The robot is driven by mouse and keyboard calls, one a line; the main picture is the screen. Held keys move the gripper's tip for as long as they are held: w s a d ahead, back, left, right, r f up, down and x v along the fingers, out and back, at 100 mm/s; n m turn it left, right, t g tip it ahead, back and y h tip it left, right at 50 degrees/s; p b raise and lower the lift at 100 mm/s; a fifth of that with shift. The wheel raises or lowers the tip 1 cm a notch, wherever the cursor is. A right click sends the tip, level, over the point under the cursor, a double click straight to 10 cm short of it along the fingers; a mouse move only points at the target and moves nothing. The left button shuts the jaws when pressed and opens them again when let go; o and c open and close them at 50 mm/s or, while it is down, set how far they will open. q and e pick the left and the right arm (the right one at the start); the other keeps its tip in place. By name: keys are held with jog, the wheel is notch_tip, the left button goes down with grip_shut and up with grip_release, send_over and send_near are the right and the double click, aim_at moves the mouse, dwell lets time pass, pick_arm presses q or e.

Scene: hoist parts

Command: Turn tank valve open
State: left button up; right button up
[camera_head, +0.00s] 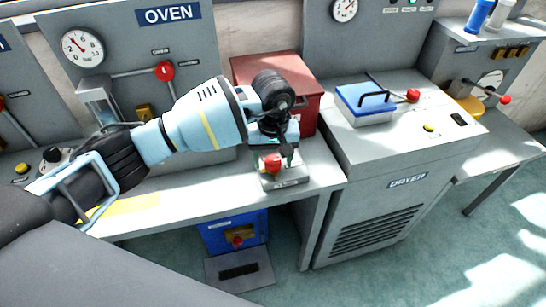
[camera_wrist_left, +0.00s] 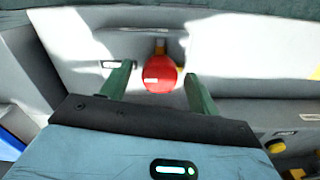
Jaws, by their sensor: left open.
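A red round knob (camera_head: 271,163) with a bit of yellow beside it sits on a small grey box (camera_head: 285,182) at the front edge of the bench. It appears to be the tank valve, but the box's label is too small to read. My left gripper (camera_head: 277,156) is right above the box, pointing down and open. In the left wrist view the red knob (camera_wrist_left: 159,74) lies between the two green fingers (camera_wrist_left: 158,84), with gaps on both sides. The fingers partly hide the box in the head view. My right gripper is out of view.
A dark red box (camera_head: 307,95) stands behind the gripper. The oven panel (camera_head: 205,45) with its red-knobbed lever (camera_head: 166,71) is behind my arm. A dryer (camera_head: 365,165) with a blue lid (camera_head: 366,97) is to the right. A blue unit (camera_head: 222,220) with a red knob is below the bench.

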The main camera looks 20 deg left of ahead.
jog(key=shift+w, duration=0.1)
pick_arm(q)
jog(key=c, duration=1)
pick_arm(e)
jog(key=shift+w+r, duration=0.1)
pick_arm(q)
jog(key=n, duration=0.3)
jog(key=n+p, duration=0.1)
jog(key=n, duration=0.4)
jog(key=shift+w+r+n, duration=0.1)
jog(key=shift+n, duration=0.2)
jog(key=n+p, duration=0.2)
jog(key=n, duration=0.4)
jog(key=shift+d+n, duration=0.1)
jog(key=shift+n, duration=0.3)
jog(key=shift+w+n+p, duration=0.1)
jog(key=shift+n+p, duration=0.3)
jog(key=shift+n, duration=0.8)
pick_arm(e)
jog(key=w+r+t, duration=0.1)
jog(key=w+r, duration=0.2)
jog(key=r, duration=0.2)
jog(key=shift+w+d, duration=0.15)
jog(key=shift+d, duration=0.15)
